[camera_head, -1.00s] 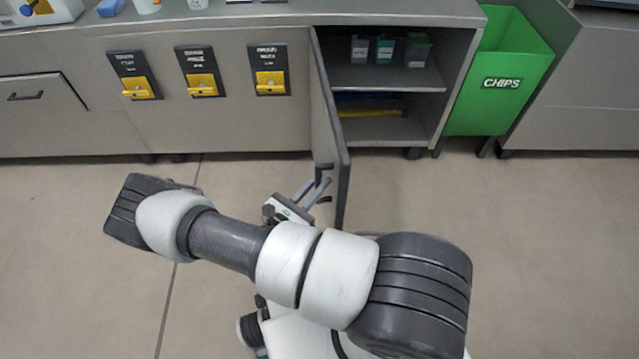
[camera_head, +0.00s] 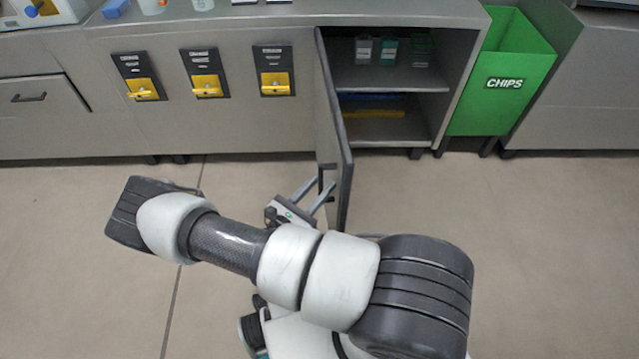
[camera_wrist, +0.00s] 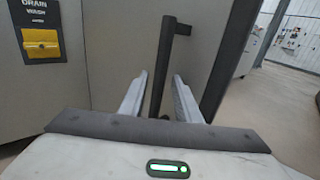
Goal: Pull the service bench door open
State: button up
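The service bench door (camera_head: 331,130) stands swung well out from the cabinet, seen nearly edge-on in the head view. The wrist view shows its grey inner or outer panel (camera_wrist: 120,50) close ahead, with a dark upright bar handle (camera_wrist: 166,65). My gripper (camera_wrist: 160,75) is open, with one finger on each side of the handle's lower part. I cannot tell whether either finger touches it. In the head view my gripper (camera_head: 322,183) is at the door's near lower part, partly hidden behind my arm.
The open cabinet has a shelf (camera_head: 390,78) with several small containers and a yellow item (camera_head: 373,113) below. A green CHIPS bin (camera_head: 500,85) stands to the right. Yellow latch panels (camera_head: 207,84) line the bench front at left. Floor around the door is clear.

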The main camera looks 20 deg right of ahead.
jog(key=shift+w, duration=0.15)
jog(key=shift+a, duration=0.2)
jog(key=p+v, duration=0.1)
jog(key=v, duration=1.6)
jog(key=shift+r, duration=0.15)
